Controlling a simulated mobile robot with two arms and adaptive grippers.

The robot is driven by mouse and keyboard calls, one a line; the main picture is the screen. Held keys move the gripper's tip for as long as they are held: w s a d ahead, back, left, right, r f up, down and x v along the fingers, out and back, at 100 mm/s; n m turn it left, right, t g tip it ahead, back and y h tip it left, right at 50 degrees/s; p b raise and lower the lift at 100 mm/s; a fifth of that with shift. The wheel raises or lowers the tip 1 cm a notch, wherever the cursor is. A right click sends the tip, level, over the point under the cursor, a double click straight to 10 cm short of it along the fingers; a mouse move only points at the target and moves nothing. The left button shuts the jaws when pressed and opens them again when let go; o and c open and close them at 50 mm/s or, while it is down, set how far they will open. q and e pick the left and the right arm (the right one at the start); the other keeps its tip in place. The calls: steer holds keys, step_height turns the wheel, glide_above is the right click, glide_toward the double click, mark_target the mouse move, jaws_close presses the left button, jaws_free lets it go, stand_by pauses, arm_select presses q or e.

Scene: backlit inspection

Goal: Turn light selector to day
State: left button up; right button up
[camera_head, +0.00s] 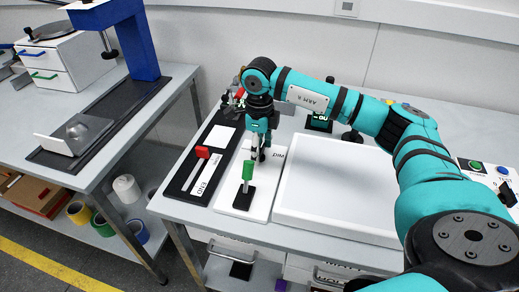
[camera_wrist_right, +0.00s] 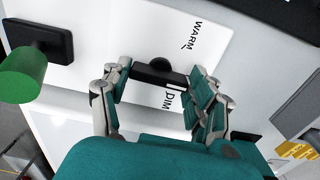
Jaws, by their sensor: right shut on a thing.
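The light selector shows in the right wrist view as a black bar-shaped knob (camera_wrist_right: 158,72) on a white plate (camera_wrist_right: 100,62). WARM is printed above its right side and DIM below it, with small pointer lines. No DAY label is readable. My right gripper (camera_wrist_right: 162,76) has its fingers on both ends of the knob, shut on it. In the head view my right gripper (camera_head: 258,150) points down at the back of the white plate (camera_head: 229,205) and hides the knob. My left gripper is in neither view.
A green-handled lever (camera_head: 247,172) stands on the same plate, close in front of the gripper. A red-handled lever (camera_head: 201,153) is on a black panel to the left. A large white panel (camera_head: 335,190) lies right. A button box (camera_head: 490,172) is at far right.

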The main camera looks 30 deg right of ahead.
steer(key=shift+r, duration=0.1)
stand_by(0.4)
steer(key=o, duration=1.2)
step_height(320, 180, up, 12)
